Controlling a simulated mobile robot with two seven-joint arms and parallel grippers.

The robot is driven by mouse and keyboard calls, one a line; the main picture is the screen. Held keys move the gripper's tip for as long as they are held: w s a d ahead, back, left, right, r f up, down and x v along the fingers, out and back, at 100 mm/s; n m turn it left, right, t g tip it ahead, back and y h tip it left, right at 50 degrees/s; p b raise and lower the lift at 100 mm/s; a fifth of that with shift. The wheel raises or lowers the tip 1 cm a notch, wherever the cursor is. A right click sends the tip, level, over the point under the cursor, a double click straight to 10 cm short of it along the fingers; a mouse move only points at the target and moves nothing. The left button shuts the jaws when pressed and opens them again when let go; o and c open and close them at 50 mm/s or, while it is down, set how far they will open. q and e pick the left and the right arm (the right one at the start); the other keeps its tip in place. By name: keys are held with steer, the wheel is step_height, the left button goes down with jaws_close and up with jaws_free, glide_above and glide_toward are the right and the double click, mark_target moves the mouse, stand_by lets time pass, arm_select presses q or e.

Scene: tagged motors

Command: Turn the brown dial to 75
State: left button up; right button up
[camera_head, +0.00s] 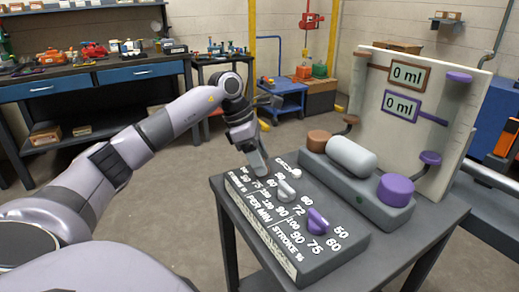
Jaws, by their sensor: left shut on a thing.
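A grey control panel (318,262) with white printed numbers lies on the dark table. My left gripper (260,172) reaches down to the panel's far left part, its fingers shut at the place of the brown dial. The fingers hide the brown dial, so I cannot read its setting. Numbers including 75 and 60 are printed around that spot. A white dial (287,190) in the middle and a purple dial (318,220) nearer me stand free of the gripper. My right gripper is not in view.
Behind the panel stands a pump unit with a white cylinder (351,155), a brown cap (318,141) and a purple cap (396,190). Its backboard carries a brown-framed display (405,74) and a purple-framed display (401,105), both reading 0 ml. A workbench (100,77) stands at the back left.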

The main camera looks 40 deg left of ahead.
mark_target(249, 171)
arm_select(q)
steer(key=shift+w+r+m+h+p, duration=0.15)
steer(key=shift+m+h+p, duration=0.25)
steer(key=shift+m, duration=0.4)
steer(key=shift+m+g, duration=0.3)
steer(key=o, duration=1.1)
steer(key=shift+c, duration=0.2)
steer(key=v, duration=0.7)
steer(key=shift+p, duration=0.3)
